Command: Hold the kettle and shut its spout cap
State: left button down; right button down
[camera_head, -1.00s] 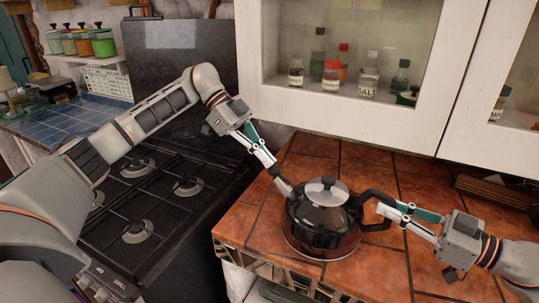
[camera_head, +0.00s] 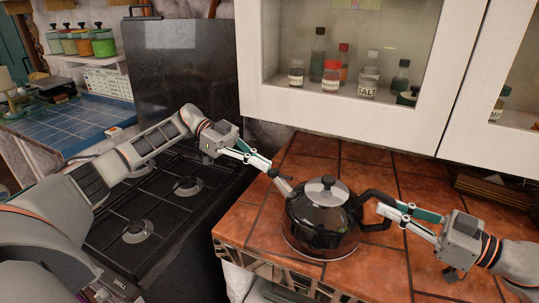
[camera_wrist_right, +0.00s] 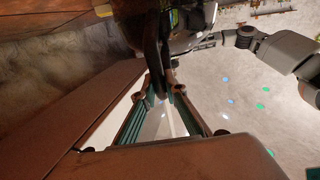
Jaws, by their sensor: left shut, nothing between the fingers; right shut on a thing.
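The black kettle (camera_head: 318,222) with a silver lid top (camera_head: 328,184) stands upright on the tiled counter. Its grey spout (camera_head: 284,187) points up and left, with a small dark cap (camera_head: 273,173) at the tip; I cannot tell whether the cap is fully down. My left gripper (camera_head: 266,166) is shut and empty, its fingertips at the cap, touching or very close. My right gripper (camera_head: 382,207) is shut on the kettle's black handle (camera_head: 374,195). The dark handle (camera_wrist_right: 153,60) also shows between the fingers in the right wrist view.
A black stove (camera_head: 150,215) lies left of the counter. A white cabinet (camera_head: 340,113) with bottles behind glass hangs above the counter's back. The orange tiled counter (camera_head: 405,270) has bare room in front of and right of the kettle.

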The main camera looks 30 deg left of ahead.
pick_arm(q)
jog(key=shift+a+f+h, duration=0.1)
jog(key=shift+f+h, duration=0.3)
jog(key=shift+h, duration=0.4)
jog(key=shift+f+h, duration=0.4)
jog(key=shift+h, duration=0.4)
jog(key=shift+a, duration=0.15)
jog(key=a, duration=0.7)
dwell(0.5)
jog(key=shift+a, duration=0.1)
pick_arm(e)
jog(key=c, duration=2)
grip_release()
jog(key=shift+d, duration=0.1)
